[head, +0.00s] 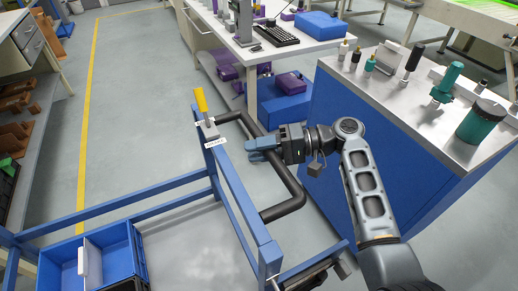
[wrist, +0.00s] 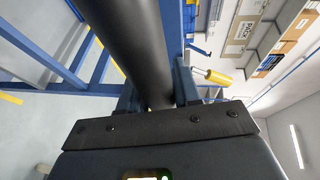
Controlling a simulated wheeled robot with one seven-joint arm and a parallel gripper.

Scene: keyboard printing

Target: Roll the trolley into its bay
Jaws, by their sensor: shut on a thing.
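The trolley is a blue metal frame (head: 236,195) at the left and centre of the head view, with a black bar handle (head: 288,181) on its right side. My gripper (head: 256,149) is shut on this handle. In the wrist view the black handle (wrist: 135,40) runs between the two fingers (wrist: 158,92). A lever with a yellow grip (head: 200,100) stands on the trolley's far corner post; the yellow grip also shows in the wrist view (wrist: 219,77). A blue bin (head: 120,250) sits low in the frame. No bay can be made out for certain.
A blue cabinet with a metal top (head: 345,110) stands close on the right, holding bottles and a teal container (head: 480,122). A white table (head: 270,45) with a keyboard stands ahead. A yellow floor line (head: 90,95) runs along the left. Grey floor (head: 145,110) is clear beyond the trolley.

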